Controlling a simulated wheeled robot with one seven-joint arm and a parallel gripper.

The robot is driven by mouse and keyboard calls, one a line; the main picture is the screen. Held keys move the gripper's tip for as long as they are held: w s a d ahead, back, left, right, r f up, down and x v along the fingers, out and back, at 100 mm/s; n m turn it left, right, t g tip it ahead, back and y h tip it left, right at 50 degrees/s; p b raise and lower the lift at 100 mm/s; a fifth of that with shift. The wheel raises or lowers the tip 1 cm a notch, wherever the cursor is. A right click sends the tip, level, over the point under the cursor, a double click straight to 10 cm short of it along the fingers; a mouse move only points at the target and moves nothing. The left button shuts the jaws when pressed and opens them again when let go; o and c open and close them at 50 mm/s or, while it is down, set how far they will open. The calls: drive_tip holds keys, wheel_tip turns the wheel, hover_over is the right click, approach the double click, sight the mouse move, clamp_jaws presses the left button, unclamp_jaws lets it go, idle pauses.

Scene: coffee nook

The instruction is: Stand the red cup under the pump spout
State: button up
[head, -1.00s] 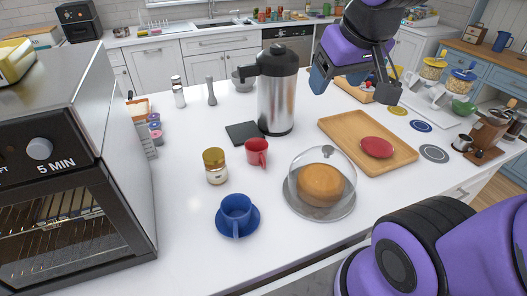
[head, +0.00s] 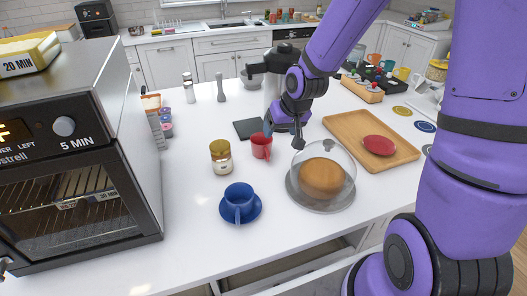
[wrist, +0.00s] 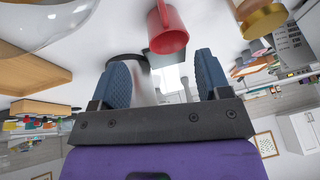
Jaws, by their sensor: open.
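The red cup (head: 261,146) stands upright on the white counter, just in front of a dark square mat (head: 247,128). The silver pump pot (head: 271,92) stands behind, partly hidden by my arm. Its black spout (head: 254,68) juts left, above the mat area. My gripper (head: 284,128) is open and empty, beside the cup on its right and close to it. In the wrist view, the cup (wrist: 172,35) shows beyond the open fingers (wrist: 163,72), not between them.
A gold-lidded jar (head: 221,157) stands close left of the cup. A blue cup on a saucer (head: 239,204) is in front. A glass-domed cake (head: 322,178) and a wooden tray (head: 345,130) are at right. The toaster oven (head: 80,150) fills the left.

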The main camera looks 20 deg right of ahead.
sight(267, 163)
drive_tip(key=shift+y, duration=0.3)
drive_tip(key=x, duration=0.7)
drive_tip(key=shift+s+a+f, duration=0.15)
drive_tip(key=shift+s+f, duration=0.1)
drive_tip(key=shift+d+x, duration=0.15)
drive_tip(key=shift+x, duration=1.45)
drive_tip(key=shift+d+x, duration=0.2)
drive_tip(key=shift+x, duration=1.4)
clamp_jaws()
